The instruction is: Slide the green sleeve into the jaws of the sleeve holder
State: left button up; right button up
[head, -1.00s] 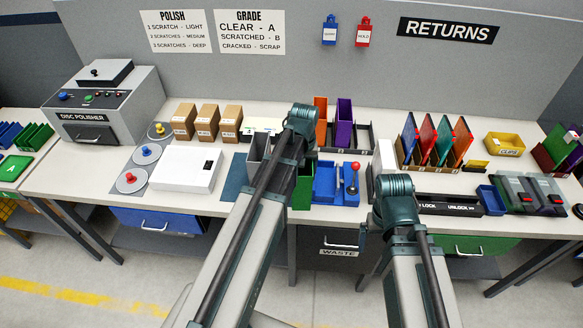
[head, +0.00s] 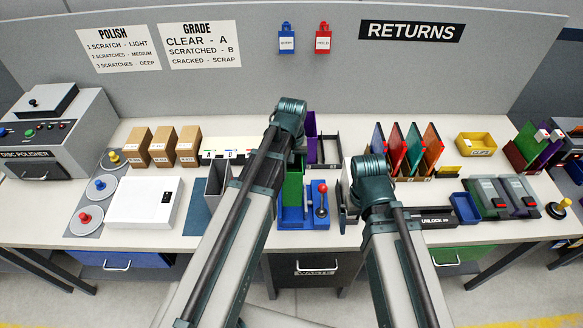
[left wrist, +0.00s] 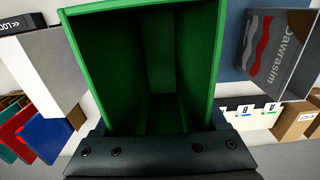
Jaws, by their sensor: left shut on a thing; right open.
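The green sleeve (head: 293,186) is an open-ended upright box, held in my left gripper. In the left wrist view the sleeve (left wrist: 212,60) opens towards the camera and looks empty, with the dark gripper (left wrist: 150,140) across its near side. My left arm hides this gripper in the head view. The blue sleeve holder (head: 318,220), with a red-knobbed lever (head: 322,190), stands on the bench. The sleeve appears over the holder's left part; whether it touches the jaws cannot be seen.
A grey sleeve (head: 216,182) stands left of my left arm. A purple sleeve (head: 311,135) and a dark rack (head: 328,152) are behind. Coloured sleeves (head: 402,150) stand in a rack at right. A lock slide box (head: 437,210) is near my right arm.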

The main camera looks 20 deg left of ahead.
aim_at(292, 170)
pick_arm(q)
jog(key=shift+r, duration=0.15)
jog(key=shift+f+b, duration=2.45)
jog(key=shift+f, duration=0.15)
jog(key=shift+f+b, duration=3.45)
jog(key=shift+b, duration=0.15)
jog(key=o, duration=1.3)
